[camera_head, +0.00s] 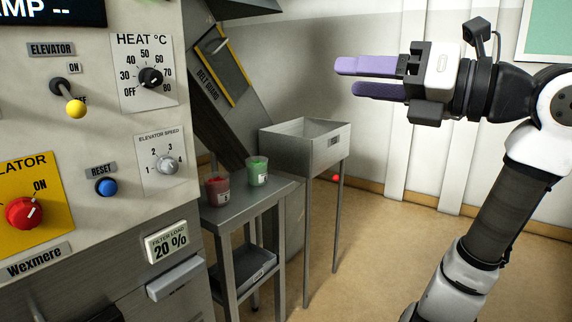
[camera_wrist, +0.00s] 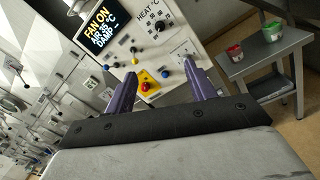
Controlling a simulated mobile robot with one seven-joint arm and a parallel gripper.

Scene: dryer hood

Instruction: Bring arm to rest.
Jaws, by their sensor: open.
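My gripper (camera_head: 352,78) is at the upper right of the head view, held in free air well to the right of the control panel. Its two purple fingers point left and are apart, with nothing between them. My arm bends up from the lower right to the wrist. In the wrist view my gripper (camera_wrist: 165,86) also shows two spread, empty purple fingers. The control panel (camera_wrist: 185,50) lies beyond the fingertips there, with a clear gap whose size I cannot tell.
The panel carries a yellow-tipped elevator switch (camera_head: 75,108), a heat knob (camera_head: 151,78), a blue reset button (camera_head: 106,187) and a red knob (camera_head: 24,213). A grey side table (camera_head: 250,206) bears a red jar (camera_head: 218,190) and a green jar (camera_head: 257,171). A metal bin (camera_head: 300,148) stands behind.

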